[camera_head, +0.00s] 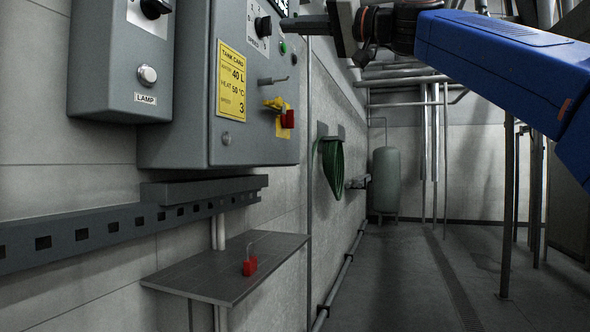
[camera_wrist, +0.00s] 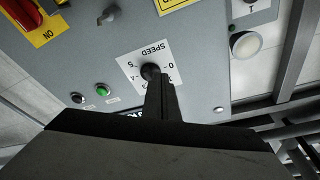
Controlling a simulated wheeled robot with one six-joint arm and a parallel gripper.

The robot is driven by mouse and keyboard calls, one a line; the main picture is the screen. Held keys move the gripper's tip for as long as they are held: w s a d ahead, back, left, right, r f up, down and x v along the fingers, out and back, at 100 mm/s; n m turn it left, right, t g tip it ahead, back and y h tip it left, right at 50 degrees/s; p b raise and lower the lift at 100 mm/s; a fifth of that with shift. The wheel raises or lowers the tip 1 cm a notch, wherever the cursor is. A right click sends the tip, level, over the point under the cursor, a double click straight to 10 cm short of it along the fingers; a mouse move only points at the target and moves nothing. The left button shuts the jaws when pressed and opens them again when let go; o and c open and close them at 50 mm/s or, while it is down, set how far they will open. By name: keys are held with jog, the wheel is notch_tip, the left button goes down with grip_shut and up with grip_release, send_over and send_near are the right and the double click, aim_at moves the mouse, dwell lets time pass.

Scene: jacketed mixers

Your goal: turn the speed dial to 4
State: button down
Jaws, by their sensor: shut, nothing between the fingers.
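The speed dial (camera_head: 263,26) is a black knob on a white scale plate on the grey control box (camera_head: 188,85). In the wrist view the dial (camera_wrist: 150,71) shows upside down, with SPEED and scale numbers around it, 0 and 5 among them. My gripper (camera_head: 284,25) is shut and empty, its fingers pointing at the dial from the right. In the wrist view the gripper (camera_wrist: 158,88) overlaps the knob and hides part of the plate. I cannot tell whether they touch, nor which number the pointer marks.
A yellow tank card (camera_head: 231,82) reads 40 L, 50 °C and speed 3. Below the dial are a green button (camera_head: 283,47), a small lever (camera_head: 272,80) and a red-and-yellow switch (camera_head: 285,115). A lamp box (camera_head: 125,60) stands left. A shelf (camera_head: 215,275) holds a red padlock (camera_head: 250,266).

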aim_at(265, 27)
jog(key=shift+s+d, duration=0.15)
jog(key=shift+d, duration=0.25)
jog(key=shift+w+a+f, duration=0.2)
jog(key=shift+w+a, duration=0.55)
jog(key=shift+w, duration=0.1)
jog(key=shift+w+a+f, duration=0.2)
jog(key=shift+w+a, duration=0.55)
jog(key=shift+w, duration=0.15)
jog(key=shift+w+a+f, duration=0.2)
jog(key=shift+w+a, duration=0.55)
jog(key=shift+w, duration=0.1)
jog(key=shift+r, duration=0.15)
jog(key=shift+s+a+r, duration=0.15)
jog(key=shift+s+a, duration=0.05)
jog(key=shift+s, duration=0.25)
jog(key=shift+s+a+r, duration=0.15)
jog(key=shift+s, duration=0.25)
jog(key=shift+s+a+r, duration=0.1)
jog(key=shift+s+r, duration=0.3)
jog(key=shift+r, duration=0.05)
